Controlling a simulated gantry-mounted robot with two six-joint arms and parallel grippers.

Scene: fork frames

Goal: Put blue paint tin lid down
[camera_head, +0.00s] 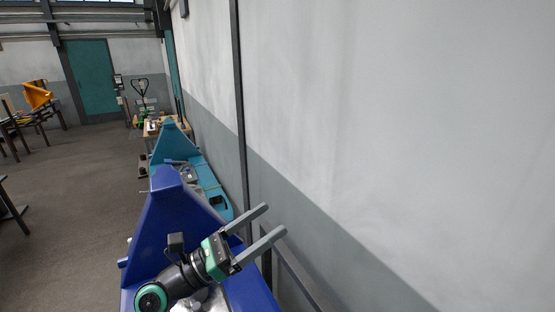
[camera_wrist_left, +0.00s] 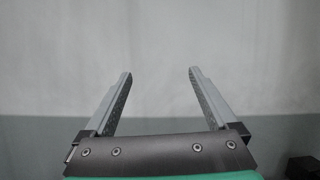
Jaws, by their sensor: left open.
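My left gripper (camera_head: 275,221) is in the lower middle of the head view, held up in front of the wall. Its two grey fingers are spread apart with nothing between them. In the left wrist view the same gripper (camera_wrist_left: 160,85) is open and empty, facing a bare wall. The blue paint tin lid does not show in either view. My right gripper is not in view.
The grey-white wall (camera_head: 390,120) bounds the right side. Open floor (camera_head: 85,215) lies left.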

